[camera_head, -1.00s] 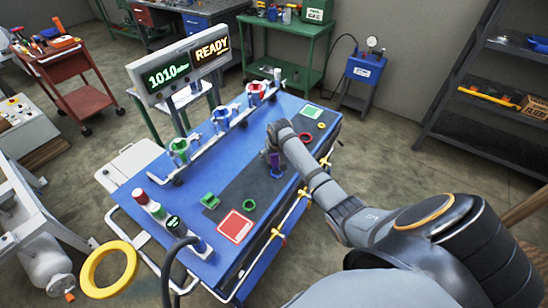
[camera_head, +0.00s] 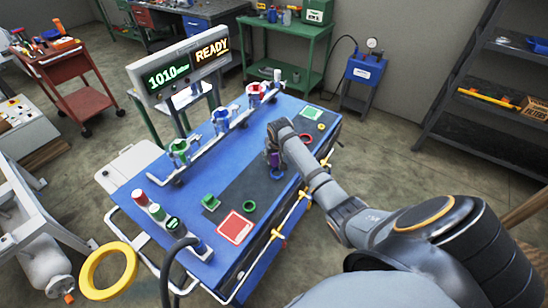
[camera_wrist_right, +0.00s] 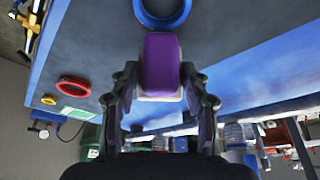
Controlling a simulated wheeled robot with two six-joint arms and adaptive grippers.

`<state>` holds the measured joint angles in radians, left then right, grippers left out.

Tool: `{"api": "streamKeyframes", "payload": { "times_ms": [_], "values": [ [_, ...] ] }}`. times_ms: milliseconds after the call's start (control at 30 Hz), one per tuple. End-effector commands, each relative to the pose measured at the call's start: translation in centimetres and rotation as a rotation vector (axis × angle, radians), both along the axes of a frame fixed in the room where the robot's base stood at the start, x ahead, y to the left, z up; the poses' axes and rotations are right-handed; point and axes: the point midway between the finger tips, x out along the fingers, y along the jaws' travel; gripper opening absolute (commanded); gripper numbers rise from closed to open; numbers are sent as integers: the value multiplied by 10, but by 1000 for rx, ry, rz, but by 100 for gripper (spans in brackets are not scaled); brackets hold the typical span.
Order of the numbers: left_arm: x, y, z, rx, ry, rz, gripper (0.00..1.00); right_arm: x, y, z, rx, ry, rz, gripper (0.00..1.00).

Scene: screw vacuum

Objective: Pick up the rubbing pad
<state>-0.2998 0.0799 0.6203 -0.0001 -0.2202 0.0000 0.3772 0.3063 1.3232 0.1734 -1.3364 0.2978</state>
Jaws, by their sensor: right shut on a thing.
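The rubbing pad (camera_wrist_right: 161,66) is a purple block with a pale underside. In the right wrist view it sits between the two fingers of my right gripper (camera_wrist_right: 160,105), which is shut on it. In the head view the right gripper (camera_head: 274,158) is over the dark strip of the blue table, with a little purple of the pad showing at its tip. A blue ring (camera_wrist_right: 162,8) lies just beyond the pad in the wrist view; it also shows beside the gripper in the head view (camera_head: 277,172). My left gripper is not in view.
Three coloured fixtures stand along a rail at the back. A display (camera_head: 182,68) reads READY.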

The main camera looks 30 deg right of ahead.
Motion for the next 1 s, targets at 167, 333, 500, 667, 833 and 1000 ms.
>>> {"api": "streamKeyframes", "payload": {
  "times_ms": [167, 333, 500, 667, 833, 1000],
  "values": [
    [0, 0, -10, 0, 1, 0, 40, -5, 7, 34, -1, -6, 3, 9],
    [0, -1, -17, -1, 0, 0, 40, -33, 35, 80, -1, -7, 3, 9],
    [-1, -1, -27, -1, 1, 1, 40, -67, 69, 100, 4, -4, 2, 9],
    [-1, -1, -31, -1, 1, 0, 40, -88, 89, 114, 3, -3, 0, 9],
    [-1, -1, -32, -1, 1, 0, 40, -98, 98, 121, 1, 0, 0, 9],
    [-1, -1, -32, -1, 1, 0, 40, -99, 99, 123, 0, -1, -1, 9]
  ]
}}
